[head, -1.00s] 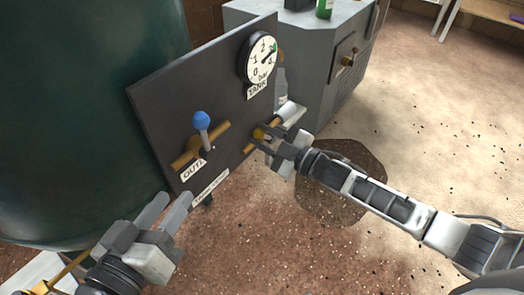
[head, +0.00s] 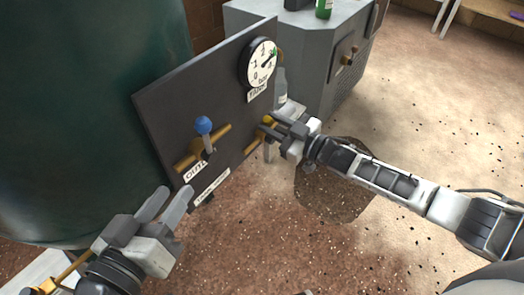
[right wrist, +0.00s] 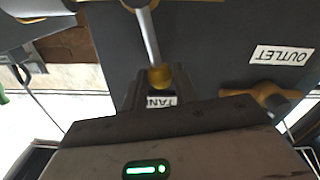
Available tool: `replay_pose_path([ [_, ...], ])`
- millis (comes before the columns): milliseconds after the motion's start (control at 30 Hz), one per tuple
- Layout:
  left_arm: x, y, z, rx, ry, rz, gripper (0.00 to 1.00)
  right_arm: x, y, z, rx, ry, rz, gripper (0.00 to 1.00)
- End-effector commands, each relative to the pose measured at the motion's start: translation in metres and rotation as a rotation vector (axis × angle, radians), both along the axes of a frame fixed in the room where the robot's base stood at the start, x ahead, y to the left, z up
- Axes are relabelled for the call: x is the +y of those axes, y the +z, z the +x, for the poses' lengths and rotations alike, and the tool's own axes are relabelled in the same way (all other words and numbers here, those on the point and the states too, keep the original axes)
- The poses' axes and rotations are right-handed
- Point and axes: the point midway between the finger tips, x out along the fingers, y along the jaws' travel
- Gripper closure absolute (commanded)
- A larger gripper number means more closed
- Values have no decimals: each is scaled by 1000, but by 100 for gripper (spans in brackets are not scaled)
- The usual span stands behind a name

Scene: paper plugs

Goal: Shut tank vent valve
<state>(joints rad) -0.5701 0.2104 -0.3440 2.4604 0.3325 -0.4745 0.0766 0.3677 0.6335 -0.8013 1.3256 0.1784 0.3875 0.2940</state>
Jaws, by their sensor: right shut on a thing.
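The dark valve panel (head: 160,115) stands in front of a green tank (head: 70,110). My right gripper (head: 270,124) is shut on the yellow knob (head: 268,119) of a lever at the panel's right edge. In the right wrist view, the knob (right wrist: 160,77) sits between the fingertips at the end of a metal rod (right wrist: 148,35). A white label (right wrist: 162,101), partly hidden, shows the letters TAN upside down. The outlet valve has a blue-knobbed lever (head: 204,125) on a brass body. My left gripper (head: 177,194) is open and empty below the panel's lower left.
A round gauge (head: 262,62) is at the panel's upper right. A dark patch (head: 345,195) lies on the floor under my right arm. The floor at the right is open.

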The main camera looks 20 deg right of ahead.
Motion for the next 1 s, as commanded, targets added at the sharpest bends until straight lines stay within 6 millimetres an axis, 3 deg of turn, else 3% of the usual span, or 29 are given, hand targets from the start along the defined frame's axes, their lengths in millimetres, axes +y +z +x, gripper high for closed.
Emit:
replay_pose_path([
  [867,0,-2,0,0,0,0,64,-16,2,12,148,-1,185,84],
  [900,0,-2,0,0,0,0,64,-16,2,12,148,-1,185,69],
  [967,0,-2,0,0,0,0,64,-16,2,12,148,-1,185,52],
  [1000,0,-2,0,0,0,0,64,-16,2,12,147,0,186,49],
])
